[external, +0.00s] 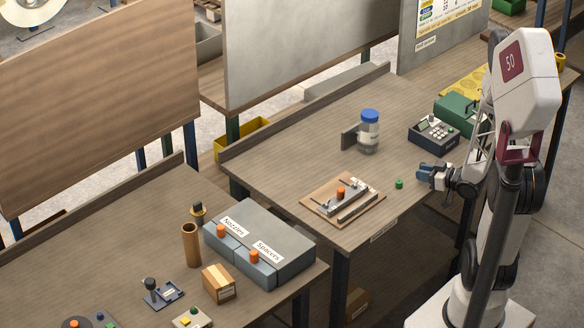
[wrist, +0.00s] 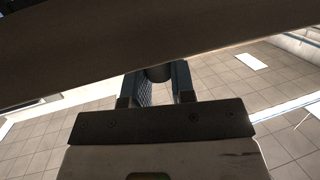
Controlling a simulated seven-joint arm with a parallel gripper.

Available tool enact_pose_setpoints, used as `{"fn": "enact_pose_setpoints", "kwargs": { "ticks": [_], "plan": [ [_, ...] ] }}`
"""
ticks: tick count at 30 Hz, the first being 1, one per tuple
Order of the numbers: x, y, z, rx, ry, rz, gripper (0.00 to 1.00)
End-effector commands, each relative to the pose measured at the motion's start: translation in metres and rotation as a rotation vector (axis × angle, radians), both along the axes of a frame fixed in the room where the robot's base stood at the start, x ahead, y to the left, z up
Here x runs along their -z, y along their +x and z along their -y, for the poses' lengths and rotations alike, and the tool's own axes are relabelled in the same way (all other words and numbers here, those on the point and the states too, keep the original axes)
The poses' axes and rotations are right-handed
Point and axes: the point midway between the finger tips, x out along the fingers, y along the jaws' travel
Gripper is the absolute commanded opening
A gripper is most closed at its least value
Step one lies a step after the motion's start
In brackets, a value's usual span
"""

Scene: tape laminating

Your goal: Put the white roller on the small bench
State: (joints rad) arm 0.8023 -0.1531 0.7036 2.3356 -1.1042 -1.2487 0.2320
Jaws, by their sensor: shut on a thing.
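My gripper (external: 424,174) is beside the right edge of the middle wooden table, to the right of a small green piece (external: 399,184). In the wrist view its two dark fingers (wrist: 157,88) are shut on a dark, rounded thing (wrist: 158,73), mostly hidden; I cannot tell what it is. I cannot make out a white roller in either view. Which surface is the small bench is unclear. The middle table (external: 290,160) carries a wooden board (external: 316,208) with metal strips and an orange knob.
A blue-capped jar (external: 369,132), a dark keypad device (external: 434,134) and a green case (external: 458,115) stand on the middle table. The nearer left table has a grey drawer box (external: 262,235), a brown tube (external: 191,245) and a carton (external: 218,283). The middle table's left part is clear.

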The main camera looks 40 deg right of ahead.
Motion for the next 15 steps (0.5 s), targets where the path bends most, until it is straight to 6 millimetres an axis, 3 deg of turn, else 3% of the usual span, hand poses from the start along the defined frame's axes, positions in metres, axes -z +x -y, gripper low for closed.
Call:
{"fn": "enact_pose_setpoints", "kwargs": {
  "ticks": [15],
  "plan": [
    [-0.0001, 0.0086, -0.0022, 0.000, 0.000, 0.001, 0.02]
  ]
}}
